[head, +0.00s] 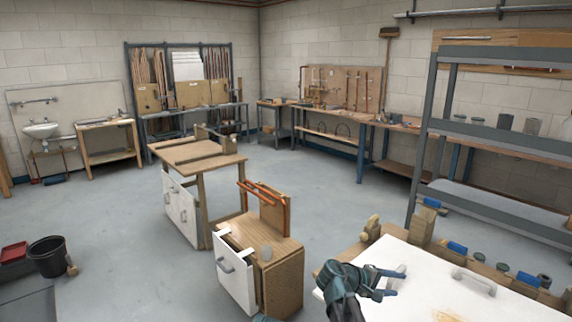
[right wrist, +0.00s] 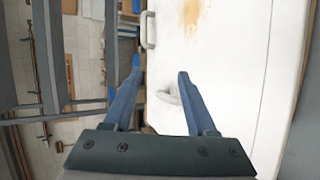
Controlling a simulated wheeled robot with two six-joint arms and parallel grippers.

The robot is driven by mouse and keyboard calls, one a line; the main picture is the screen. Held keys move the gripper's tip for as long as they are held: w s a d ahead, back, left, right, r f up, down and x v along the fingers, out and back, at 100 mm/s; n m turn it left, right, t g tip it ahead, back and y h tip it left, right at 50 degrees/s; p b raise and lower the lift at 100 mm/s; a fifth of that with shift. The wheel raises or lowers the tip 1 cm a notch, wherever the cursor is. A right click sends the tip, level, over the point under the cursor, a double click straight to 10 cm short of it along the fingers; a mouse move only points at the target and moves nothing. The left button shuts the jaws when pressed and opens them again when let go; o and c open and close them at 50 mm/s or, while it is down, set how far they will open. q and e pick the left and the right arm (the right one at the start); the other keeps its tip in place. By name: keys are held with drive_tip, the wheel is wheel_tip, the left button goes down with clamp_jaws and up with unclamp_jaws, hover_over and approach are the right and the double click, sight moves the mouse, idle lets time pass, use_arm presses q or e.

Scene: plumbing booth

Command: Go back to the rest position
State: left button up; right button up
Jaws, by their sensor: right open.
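My right gripper (head: 398,283) is at the lower right of the head view, over the white board (head: 436,268). Its two blue fingers are spread apart. In the right wrist view the fingers (right wrist: 160,72) also stand apart, with nothing held between them. A small pale object (right wrist: 170,97) shows beyond the fingers, against the white surface; I cannot tell whether a finger touches it. My left gripper cannot be made out; only a small teal part shows at the bottom edge of the head view.
The white board has a grey handle (head: 474,281) and a brownish stain (right wrist: 194,12). Wooden blocks and blue pieces line its far edge. A grey shelf rack (head: 432,125) stands beyond. A wooden cabinet (head: 282,268) with orange pipes stands left of my right gripper. Open floor lies behind it.

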drive_tip(key=s+a+f+m+g+y+b, duration=0.1)
drive_tip(key=s+a+f+g+y+b, duration=0.3)
drive_tip(key=s+a+f+y+b, duration=1.2)
drive_tip(key=s+a+r+h+p, duration=0.4)
drive_tip(key=s+a+r+p, duration=0.2)
drive_tip(key=p, duration=1.7)
wheel_tip(320, 180, up, 4)
drive_tip(key=a, duration=0.2)
drive_tip(key=shift+s+a+h, duration=0.3)
drive_tip(key=shift+a, duration=0.05)
